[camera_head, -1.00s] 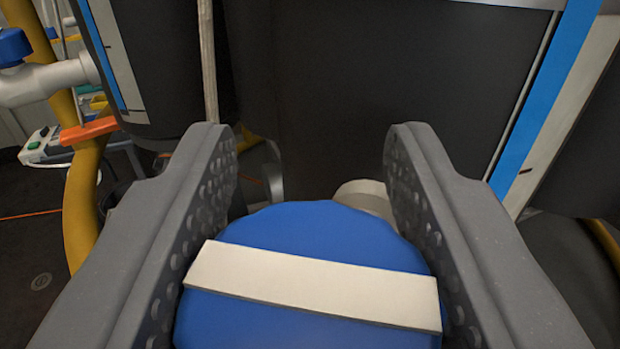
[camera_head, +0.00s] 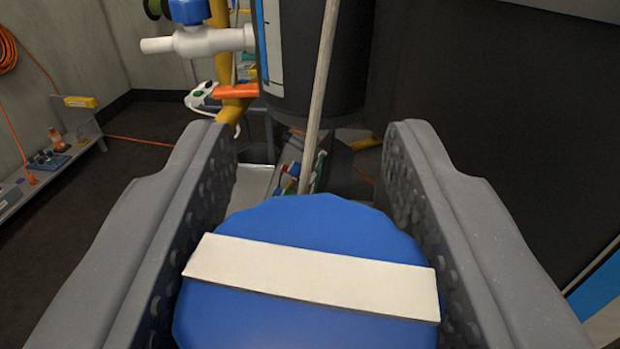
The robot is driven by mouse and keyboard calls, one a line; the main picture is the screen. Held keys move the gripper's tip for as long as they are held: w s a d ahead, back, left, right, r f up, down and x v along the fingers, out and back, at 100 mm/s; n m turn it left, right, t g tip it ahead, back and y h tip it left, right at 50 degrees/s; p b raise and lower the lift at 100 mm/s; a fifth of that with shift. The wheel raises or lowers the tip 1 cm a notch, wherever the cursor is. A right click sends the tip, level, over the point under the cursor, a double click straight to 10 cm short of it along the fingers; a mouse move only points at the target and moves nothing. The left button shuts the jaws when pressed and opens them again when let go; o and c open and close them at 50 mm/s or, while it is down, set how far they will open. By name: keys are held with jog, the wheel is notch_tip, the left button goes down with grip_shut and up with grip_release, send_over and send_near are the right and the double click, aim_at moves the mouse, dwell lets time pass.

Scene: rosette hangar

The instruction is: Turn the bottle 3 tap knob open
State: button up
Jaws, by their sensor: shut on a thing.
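A round blue tap knob (camera_head: 300,222) with a white bar (camera_head: 312,278) across its top fills the lower middle of the view. My gripper (camera_head: 310,145) is shut on the knob, with one dark grey finger on each side of it. The bar runs almost straight across from finger to finger, its right end slightly lower. The tap body under the knob is hidden. I cannot read a bottle number. Another white tap (camera_head: 205,42) with a blue knob (camera_head: 190,11) sticks out at the upper left, apart from my gripper.
A dark bottle (camera_head: 310,62) with a blue and white stripe carries the other tap. A large dark body (camera_head: 500,150) fills the right side. A pale pole (camera_head: 323,90) stands ahead. A low shelf (camera_head: 45,165) lines the left wall, with open dark floor before it.

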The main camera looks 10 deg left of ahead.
jog(key=shift+r+n+g+y+p, duration=0.25)
jog(key=shift+n+y+p, duration=0.6)
jog(key=shift+p, duration=1.25)
jog(key=shift+a+f+n+g+y+p, duration=0.15)
jog(key=shift+f+n+g+y+p, duration=0.1)
jog(key=shift+y+p, duration=0.65)
jog(key=shift+r, duration=0.1)
jog(key=o, duration=1)
jog(key=shift+s, duration=0.1)
jog(key=v, duration=1.3)
jog(key=shift+s, duration=0.3)
